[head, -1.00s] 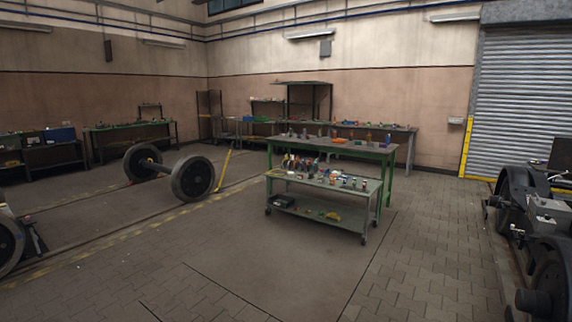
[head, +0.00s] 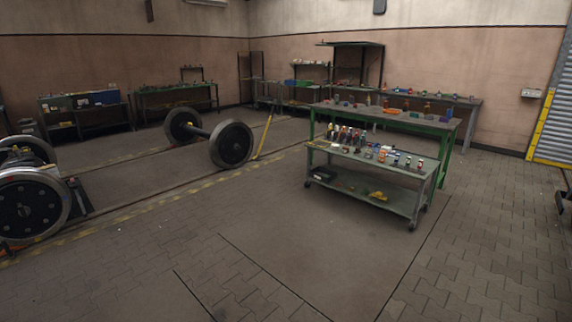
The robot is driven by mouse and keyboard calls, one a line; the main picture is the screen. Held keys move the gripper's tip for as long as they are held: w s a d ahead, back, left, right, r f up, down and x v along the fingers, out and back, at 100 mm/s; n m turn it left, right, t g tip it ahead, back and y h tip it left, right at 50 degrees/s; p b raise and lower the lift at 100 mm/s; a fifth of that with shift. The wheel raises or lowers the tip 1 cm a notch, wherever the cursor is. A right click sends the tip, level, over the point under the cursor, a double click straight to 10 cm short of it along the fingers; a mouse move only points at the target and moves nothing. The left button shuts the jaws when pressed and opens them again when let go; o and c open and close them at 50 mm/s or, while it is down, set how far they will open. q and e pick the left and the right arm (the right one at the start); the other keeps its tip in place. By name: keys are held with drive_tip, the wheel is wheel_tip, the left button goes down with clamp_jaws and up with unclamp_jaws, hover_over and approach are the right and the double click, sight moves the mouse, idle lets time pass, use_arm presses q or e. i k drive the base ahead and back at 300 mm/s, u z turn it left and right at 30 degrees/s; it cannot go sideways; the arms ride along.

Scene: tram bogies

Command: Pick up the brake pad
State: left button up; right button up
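No brake pad can be made out; the small items on the tables are too small to tell apart. A wheeled trolley (head: 398,172) stands right of centre with several small bottles, cans and tools on its top. A green-legged workbench (head: 385,117) stands right behind it with more small items on top. Neither of my grippers is in the head view.
A loose wheelset (head: 232,144) stands left of centre, with a yellow bar (head: 263,136) beside it. More wheels (head: 28,208) are at the left edge. Benches (head: 175,97) line the back wall. The paved floor in front is clear.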

sight(329, 131)
drive_tip(key=u, duration=0.35)
drive_tip(key=i, duration=2.75)
drive_tip(key=u, duration=0.25)
drive_tip(key=i, duration=2.6)
drive_tip(key=z, duration=0.5)
drive_tip(key=i, duration=1.8)
drive_tip(key=z, duration=1.7)
drive_tip(key=i, duration=1.65)
drive_tip(key=z, duration=0.75)
